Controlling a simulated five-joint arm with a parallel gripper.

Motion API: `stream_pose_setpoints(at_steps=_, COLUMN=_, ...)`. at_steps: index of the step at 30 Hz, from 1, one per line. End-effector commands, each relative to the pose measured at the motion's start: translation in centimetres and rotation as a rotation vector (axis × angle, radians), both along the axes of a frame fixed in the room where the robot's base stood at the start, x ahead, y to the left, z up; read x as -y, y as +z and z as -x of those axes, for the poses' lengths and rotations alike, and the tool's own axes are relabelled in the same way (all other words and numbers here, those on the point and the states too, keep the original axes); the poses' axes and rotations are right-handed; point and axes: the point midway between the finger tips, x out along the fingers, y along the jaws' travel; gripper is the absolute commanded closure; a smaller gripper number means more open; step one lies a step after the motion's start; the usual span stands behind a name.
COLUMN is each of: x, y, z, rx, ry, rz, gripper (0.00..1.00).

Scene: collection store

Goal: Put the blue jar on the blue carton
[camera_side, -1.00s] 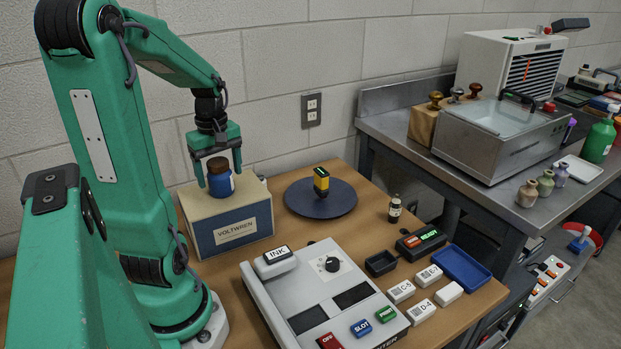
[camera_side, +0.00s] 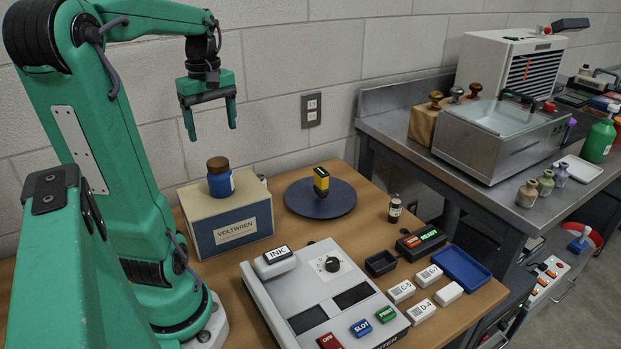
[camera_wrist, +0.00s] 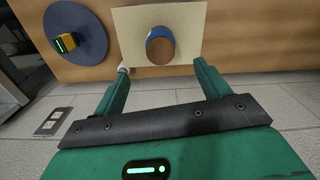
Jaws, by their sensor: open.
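The blue jar (camera_side: 221,183) with a brown lid stands upright on top of the carton (camera_side: 230,236), which has a tan top, a blue front and a VOLTWREN label. In the wrist view the jar (camera_wrist: 160,45) sits on the carton's tan top (camera_wrist: 190,17), within its edges. My gripper (camera_side: 211,132) is open and empty, above the jar and clear of it. In the wrist view my gripper's two fingers (camera_wrist: 160,88) are spread apart, with nothing between them.
A dark round turntable (camera_side: 320,205) with a yellow and black block (camera_side: 321,182) is right of the carton. A white control box (camera_side: 325,290) stands in front. Small white blocks and a blue tray (camera_side: 462,268) lie at the right. A wall is behind.

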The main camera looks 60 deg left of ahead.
Motion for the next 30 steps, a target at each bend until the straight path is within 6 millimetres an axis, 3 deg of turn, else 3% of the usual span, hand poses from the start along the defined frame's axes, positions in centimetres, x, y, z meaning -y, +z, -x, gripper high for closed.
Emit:
stream_pose_setpoints(at_steps=21, x=0.2, y=0.3, z=-0.1, rx=0.002, ry=-0.013, rz=-0.002, gripper=0.25)
stream_pose_setpoints(at_steps=26, x=1.4, y=0.2, z=-0.9, rx=0.018, ry=-0.099, rz=-0.022, gripper=0.25)
stream_pose_setpoints(at_steps=30, x=3.7, y=0.1, z=-2.2, rx=0.045, ry=-0.258, rz=-0.058, gripper=0.25)
